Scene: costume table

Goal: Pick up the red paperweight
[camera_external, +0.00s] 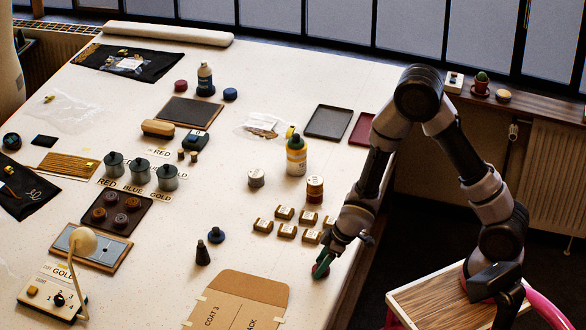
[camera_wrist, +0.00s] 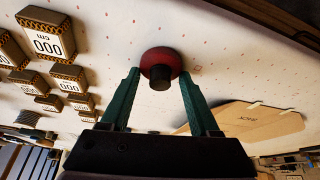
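The red paperweight (camera_wrist: 161,61) is a round red disc with a dark knob, standing on the white table. In the wrist view it lies at and between the tips of my gripper's green fingers (camera_wrist: 159,76). The fingers are spread, one on each side of the knob. I cannot tell whether they touch it. In the external view my gripper (camera_external: 321,267) is low over the table's right edge and mostly hides the paperweight.
Several small labelled boxes (camera_external: 285,212) stand beside my gripper; they also show in the wrist view (camera_wrist: 50,40). A cardboard pattern (camera_external: 238,300) lies to the left, with a blue knobbed weight (camera_external: 216,236) and a dark cone (camera_external: 203,254) beyond it.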

